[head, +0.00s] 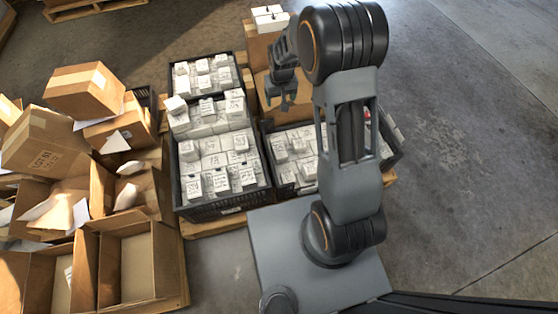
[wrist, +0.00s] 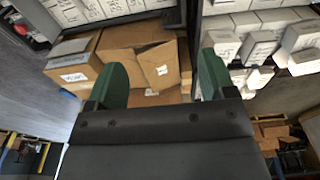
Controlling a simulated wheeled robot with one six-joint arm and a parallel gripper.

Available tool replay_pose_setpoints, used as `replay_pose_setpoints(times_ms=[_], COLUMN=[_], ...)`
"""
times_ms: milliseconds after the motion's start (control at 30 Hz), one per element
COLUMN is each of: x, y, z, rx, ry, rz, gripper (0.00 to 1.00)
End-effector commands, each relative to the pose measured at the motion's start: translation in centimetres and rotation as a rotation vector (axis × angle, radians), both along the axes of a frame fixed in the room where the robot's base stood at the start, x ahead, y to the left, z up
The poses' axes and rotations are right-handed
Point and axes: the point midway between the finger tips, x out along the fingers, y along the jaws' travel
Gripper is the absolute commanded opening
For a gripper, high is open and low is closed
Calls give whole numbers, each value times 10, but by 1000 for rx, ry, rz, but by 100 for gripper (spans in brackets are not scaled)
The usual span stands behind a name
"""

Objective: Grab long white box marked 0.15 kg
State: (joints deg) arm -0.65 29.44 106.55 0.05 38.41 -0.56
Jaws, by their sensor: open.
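Many white boxes with handwritten labels fill black crates; the labels are too small to read, so I cannot tell which is marked 0.15 kg. In the head view, white boxes (head: 215,147) are piled in the left crate (head: 222,207), and others (head: 297,147) lie in the right crate (head: 268,140), partly hidden by my arm. My gripper (head: 286,104) hangs above the cardboard boxes near these crates. In the wrist view my gripper (wrist: 162,76) has its green fingers wide apart, with nothing between them. White boxes (wrist: 258,47) show to its right.
Cardboard boxes (wrist: 150,57) lie below the fingers in the wrist view. Two white boxes (head: 270,18) top a carton at the back. Open cartons (head: 128,262) and tilted cartons (head: 45,142) crowd the left. The concrete floor (head: 470,130) on the right is clear.

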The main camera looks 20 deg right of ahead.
Motion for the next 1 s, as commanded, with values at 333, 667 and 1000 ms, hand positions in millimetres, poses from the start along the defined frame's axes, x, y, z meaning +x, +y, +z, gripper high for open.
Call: replay_pose_setpoints(times_ms=[333,667,1000], x=[30,30,30], y=[-4,-5,-5], z=[-220,-292,-338], rx=[-1,-2,-2], ry=[82,100,98], rz=[-2,-3,-3], gripper=[77,77,77])
